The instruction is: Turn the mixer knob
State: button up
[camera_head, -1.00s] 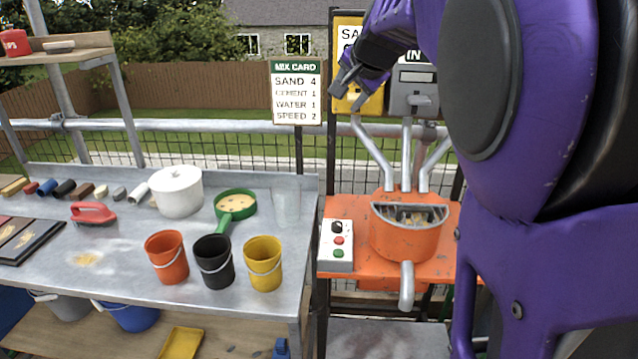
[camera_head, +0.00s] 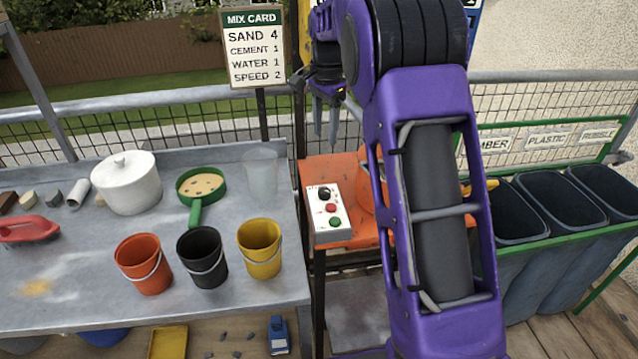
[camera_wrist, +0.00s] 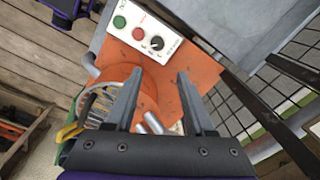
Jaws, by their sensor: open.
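The mixer's white control box (camera_head: 328,212) sits on the orange mixer stand (camera_head: 316,172), right of the grey bench. It carries a black knob (camera_head: 324,193), a red button and a green button. In the wrist view the box shows at the top, with the knob (camera_wrist: 156,43) nearest the right. My gripper (camera_head: 327,136) is above and behind the box, pointing down, apart from it. In the wrist view its two fingers (camera_wrist: 156,102) are spread with nothing between them. My arm hides most of the orange mixer drum (camera_wrist: 121,88).
Orange (camera_head: 144,263), black (camera_head: 203,257) and yellow (camera_head: 259,248) buckets stand at the bench's front right. The mix card (camera_head: 254,47) reads speed 2. Dark waste bins (camera_head: 555,202) stand at right. The space directly above the control box is clear.

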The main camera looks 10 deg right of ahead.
aim_at(325, 190)
jog(key=f+b, duration=0.1)
jog(key=f, duration=0.8)
jog(key=f+b, duration=0.1)
jog(key=f, duration=0.8)
jog(key=shift+w+d, duration=0.1)
jog(key=shift+w, duration=0.1)
jog(key=shift+r, duration=0.1)
grip_shut()
